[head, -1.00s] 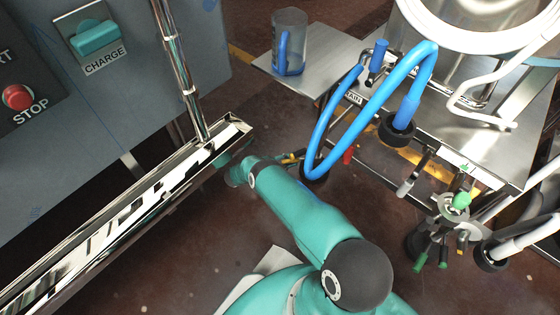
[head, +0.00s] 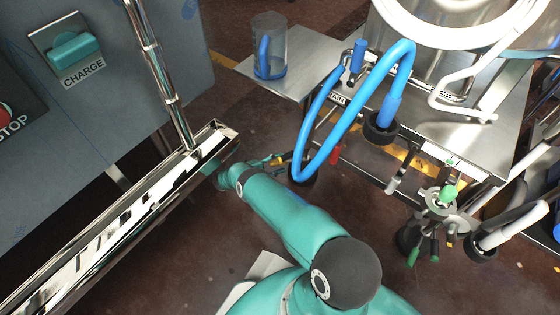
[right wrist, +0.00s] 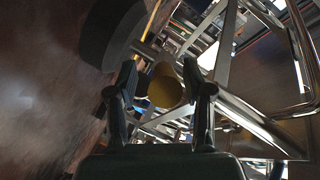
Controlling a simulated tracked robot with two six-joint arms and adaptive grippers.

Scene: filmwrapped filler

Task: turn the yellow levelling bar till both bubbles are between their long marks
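A yellow rounded piece (right wrist: 165,88), which looks like part of the levelling bar, shows in the right wrist view between the fingers of my right gripper (right wrist: 162,92). The fingers stand apart on either side of it, and I see no clear contact. In the head view my right gripper (head: 268,161) is small, beyond the bend of my teal arm, below the metal table and left of the blue hose. The bubbles and their long marks cannot be made out in either view. My left gripper is not in view.
A blue hose (head: 345,125) loops down from the metal table (head: 300,85), close right of my right gripper. A clear jar (head: 269,50) stands on that table. A shiny metal rail (head: 130,205) and a grey cabinet (head: 110,110) lie to the left. A dark rounded part (right wrist: 112,30) is near the gripper.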

